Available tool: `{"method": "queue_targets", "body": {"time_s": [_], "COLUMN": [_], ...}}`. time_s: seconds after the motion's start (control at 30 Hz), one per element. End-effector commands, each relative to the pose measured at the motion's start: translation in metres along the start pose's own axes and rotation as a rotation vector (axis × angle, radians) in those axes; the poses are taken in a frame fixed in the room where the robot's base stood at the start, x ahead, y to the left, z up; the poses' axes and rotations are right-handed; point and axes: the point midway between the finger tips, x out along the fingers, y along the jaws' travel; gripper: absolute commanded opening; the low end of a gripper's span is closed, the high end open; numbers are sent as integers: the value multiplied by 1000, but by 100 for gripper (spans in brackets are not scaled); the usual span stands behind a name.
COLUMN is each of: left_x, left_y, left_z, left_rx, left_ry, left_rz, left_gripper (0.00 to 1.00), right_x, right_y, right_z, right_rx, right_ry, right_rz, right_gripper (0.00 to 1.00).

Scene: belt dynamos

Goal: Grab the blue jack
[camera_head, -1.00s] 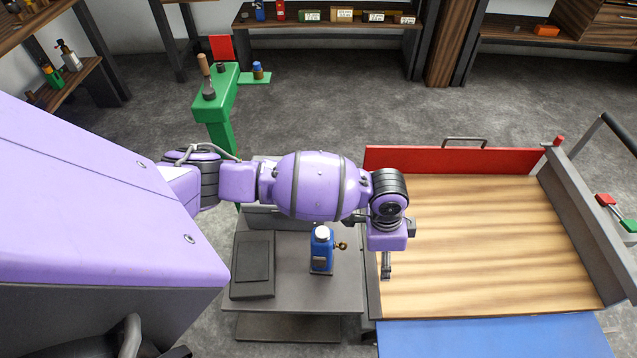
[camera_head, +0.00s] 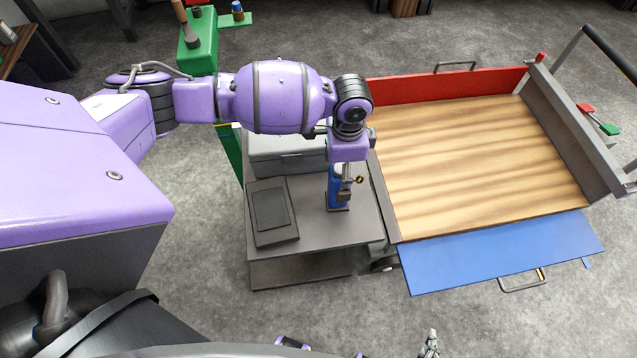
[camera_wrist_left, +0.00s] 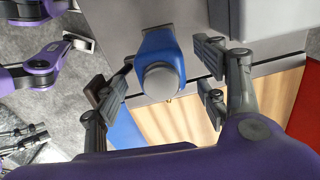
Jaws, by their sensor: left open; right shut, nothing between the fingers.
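The blue jack (camera_head: 336,186) stands upright on the grey cart at its right part, with a brass-coloured fitting on its side. My left gripper (camera_head: 342,190) is over the jack and partly covers it in the head view. In the left wrist view the jack's round grey top (camera_wrist_left: 162,82) lies between the two spread fingers of my left gripper (camera_wrist_left: 163,88), with gaps on both sides. The fingers are open and do not appear to touch it. My right gripper (camera_head: 429,345) shows only in part at the bottom edge of the head view, shut and empty.
The cart's grey top (camera_head: 325,232) also carries a dark flat box (camera_head: 272,212) and a grey case (camera_head: 285,150). A wooden-floored bed (camera_head: 475,160) with red and blue side panels adjoins on the right. A green stand (camera_head: 197,45) is behind left.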

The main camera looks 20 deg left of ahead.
Motion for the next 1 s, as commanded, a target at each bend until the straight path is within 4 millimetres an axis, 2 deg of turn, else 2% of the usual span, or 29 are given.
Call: {"method": "queue_targets", "body": {"time_s": [0.2,0.43,0.57,0.77,1.0], "left_x": [25,59,66,66,66], "left_y": [-1,-2,-2,-3,-3], "left_z": [1,3,3,3,3], "left_rx": [1,1,1,1,1], "left_ry": [0,1,2,3,3], "left_rz": [-1,-1,-2,-3,-3], "left_gripper": [66,66,66,66,34], "right_x": [0,1,1,1,2], "right_y": [8,7,6,4,1], "right_z": [2,4,4,3,2], "right_rx": [-12,-15,-14,-8,1], "right_ry": [-2,-3,-3,-1,1], "right_rz": [8,6,5,4,3], "right_gripper": [0,0,0,0,0]}}
